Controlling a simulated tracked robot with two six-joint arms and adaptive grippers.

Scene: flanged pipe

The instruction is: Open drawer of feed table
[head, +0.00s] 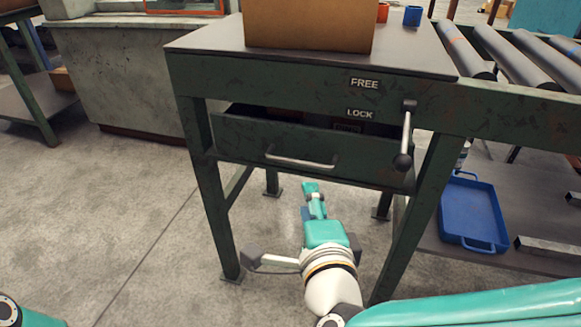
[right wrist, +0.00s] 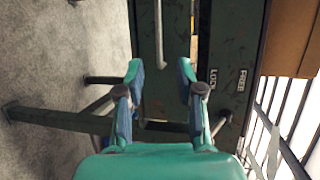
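The green feed table (head: 205,80) stands ahead. Its drawer (head: 240,140) is slightly out, with a dark gap and part of the inside showing above its front. The drawer's metal bar handle (head: 300,162) also shows in the right wrist view (right wrist: 161,35). A lever (head: 406,138) hangs down at the right, beside the labels FREE and LOCK. My right gripper (head: 314,192) is below the handle in the head view. In the right wrist view, its fingers (right wrist: 160,82) are apart and empty, facing the drawer; the handle appears beyond them. My left gripper is out of view.
A cardboard box (head: 308,22) stands on the tabletop, with a blue cup (head: 412,16) and red cup (head: 382,12) behind. A roller conveyor (head: 505,50) adjoins at the right. A blue tray (head: 470,210) lies on a low shelf. The floor at the left is clear.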

